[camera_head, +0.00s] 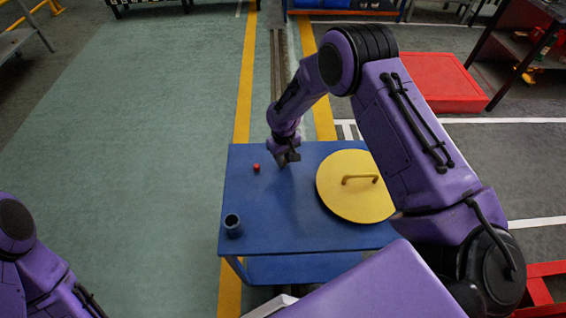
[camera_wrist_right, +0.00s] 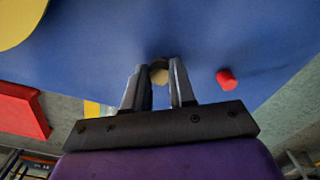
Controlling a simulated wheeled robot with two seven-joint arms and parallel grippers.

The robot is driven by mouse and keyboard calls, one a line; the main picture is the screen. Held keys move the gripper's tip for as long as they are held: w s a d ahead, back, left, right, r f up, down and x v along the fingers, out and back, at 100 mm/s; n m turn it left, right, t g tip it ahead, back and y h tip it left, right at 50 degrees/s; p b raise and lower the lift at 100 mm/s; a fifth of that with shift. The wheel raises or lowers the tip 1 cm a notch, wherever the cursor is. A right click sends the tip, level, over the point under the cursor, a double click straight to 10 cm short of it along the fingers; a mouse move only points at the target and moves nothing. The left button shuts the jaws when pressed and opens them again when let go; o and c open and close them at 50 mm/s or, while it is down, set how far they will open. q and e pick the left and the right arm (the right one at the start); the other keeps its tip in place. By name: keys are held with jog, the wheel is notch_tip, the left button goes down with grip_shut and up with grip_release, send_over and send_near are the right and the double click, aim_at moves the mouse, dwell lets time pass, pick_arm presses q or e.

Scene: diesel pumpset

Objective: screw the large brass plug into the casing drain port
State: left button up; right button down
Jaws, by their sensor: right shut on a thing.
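My right gripper (camera_head: 287,158) is low over the far side of the blue table, left of a yellow lid. In the right wrist view, its two dark fingers (camera_wrist_right: 158,86) are closed on a small round thing with a dark rim and a tan face (camera_wrist_right: 160,74). It looks like the large brass plug, though it is mostly hidden between the fingers and its size is hard to tell. I cannot make out the casing drain port in either view. Part of my left arm shows at the lower left of the head view, but its gripper is out of frame.
The blue table (camera_head: 270,235) carries a small red piece (camera_head: 256,168), also in the wrist view (camera_wrist_right: 227,80), a dark cup (camera_head: 232,226) and the yellow lid (camera_head: 345,201) with a handle. A red platform (camera_head: 430,82) stands beyond. The green floor at left is clear.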

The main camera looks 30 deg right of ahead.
jog(key=shift+r+p, duration=1.6)
jog(key=shift+r, duration=0.2)
